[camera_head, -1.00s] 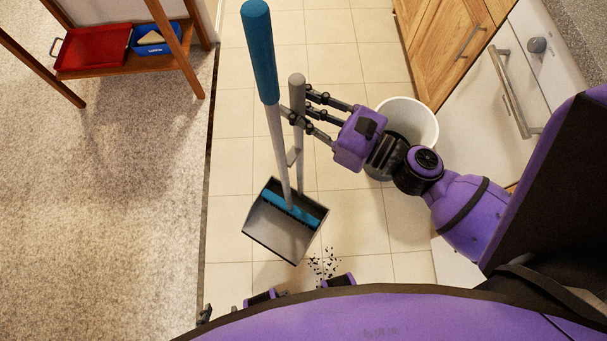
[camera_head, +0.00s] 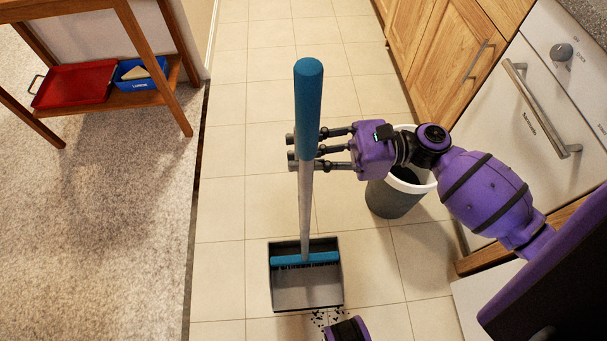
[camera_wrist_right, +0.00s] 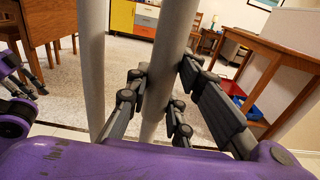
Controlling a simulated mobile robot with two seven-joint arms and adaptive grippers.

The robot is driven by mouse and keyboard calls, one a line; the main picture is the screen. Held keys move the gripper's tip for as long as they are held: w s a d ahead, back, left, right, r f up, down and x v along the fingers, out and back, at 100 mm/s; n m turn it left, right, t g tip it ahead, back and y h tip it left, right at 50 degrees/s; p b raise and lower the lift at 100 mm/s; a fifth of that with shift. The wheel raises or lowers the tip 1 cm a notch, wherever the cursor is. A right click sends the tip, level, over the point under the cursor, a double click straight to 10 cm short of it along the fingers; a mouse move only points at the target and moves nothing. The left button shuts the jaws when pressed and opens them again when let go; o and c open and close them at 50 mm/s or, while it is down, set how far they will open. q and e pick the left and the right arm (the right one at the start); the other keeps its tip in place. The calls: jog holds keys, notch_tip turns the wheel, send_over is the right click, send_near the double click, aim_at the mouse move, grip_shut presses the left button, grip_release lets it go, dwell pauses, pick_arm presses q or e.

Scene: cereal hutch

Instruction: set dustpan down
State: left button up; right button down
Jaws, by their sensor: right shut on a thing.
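The dustpan (camera_head: 306,294) is a grey pan with a dark rim, low over the tiles, with its long grey handle upright. I cannot tell whether it touches the floor. The broom stands in the pan, with a blue grip (camera_head: 307,95) and blue head (camera_head: 305,259). My right gripper (camera_head: 292,152) is shut on the dustpan handle, which the broom largely hides in the head view. In the right wrist view the dustpan handle (camera_wrist_right: 168,55) is between the fingers, and the broom pole (camera_wrist_right: 92,60) is outside them. My left gripper (camera_wrist_right: 22,82) shows partly at that view's left edge; its opening is unclear.
Dark crumbs (camera_head: 322,318) lie on the tiles just below the pan. A white-rimmed bin (camera_head: 397,196) stands under my right forearm, beside the wooden cabinets (camera_head: 440,60). A wooden table (camera_head: 160,98) with red and blue trays stands left. Tiles left of the pan are clear.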

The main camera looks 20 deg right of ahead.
jog(key=w+d+f+b, duration=0.4)
jog(key=w+f+b, duration=0.2)
jog(key=w+f, duration=0.5)
jog(key=shift+f, duration=0.45)
jog(key=c, duration=2)
grip_release()
jog(key=shift+f, duration=0.2)
jog(key=o, duration=0.5)
jog(key=shift+c, duration=0.2)
